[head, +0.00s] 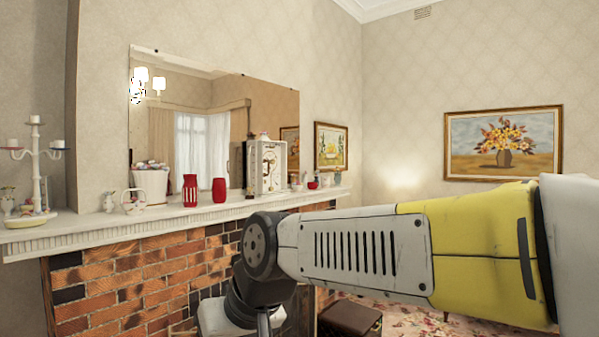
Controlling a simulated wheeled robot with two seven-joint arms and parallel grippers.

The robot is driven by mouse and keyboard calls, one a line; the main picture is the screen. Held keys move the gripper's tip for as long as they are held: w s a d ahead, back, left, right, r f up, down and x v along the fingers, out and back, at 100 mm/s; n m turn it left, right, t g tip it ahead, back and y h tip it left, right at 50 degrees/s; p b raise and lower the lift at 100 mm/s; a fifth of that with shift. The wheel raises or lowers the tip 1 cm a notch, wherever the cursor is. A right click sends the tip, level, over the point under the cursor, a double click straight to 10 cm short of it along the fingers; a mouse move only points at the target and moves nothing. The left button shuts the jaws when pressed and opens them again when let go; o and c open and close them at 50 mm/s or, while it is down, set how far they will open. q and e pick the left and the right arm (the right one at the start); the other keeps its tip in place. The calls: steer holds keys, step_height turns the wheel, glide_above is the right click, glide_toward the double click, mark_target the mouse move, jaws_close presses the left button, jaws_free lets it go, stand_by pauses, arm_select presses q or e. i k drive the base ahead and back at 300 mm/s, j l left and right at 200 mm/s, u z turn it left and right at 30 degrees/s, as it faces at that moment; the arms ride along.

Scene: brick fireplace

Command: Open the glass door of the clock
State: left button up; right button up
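The clock (270,166) is a white, box-shaped piece standing upright on the mantel shelf (160,221), in front of the mirror. Its front faces the room; it is too small to tell how the glass door stands. My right arm comes in from the right across the front of the mantel, and its dark joint is below and in front of the clock, apart from it. The arm bends down out of the bottom of the picture, and its gripper is not in view. My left arm and gripper are not in view.
On the mantel, left of the clock, stand two red jars (219,191), a white planter (149,187) and a white candelabra (36,170). Small ornaments stand right of it. A large mirror (215,120) backs the shelf. The brick fireplace (120,285) is below. A dark stool (349,319) stands low.

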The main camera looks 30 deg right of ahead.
mark_target(261, 160)
steer(key=z, duration=0.95)
steer(key=u, duration=0.45)
steer(key=i+l+u, duration=0.65)
steer(key=u, duration=0.15)
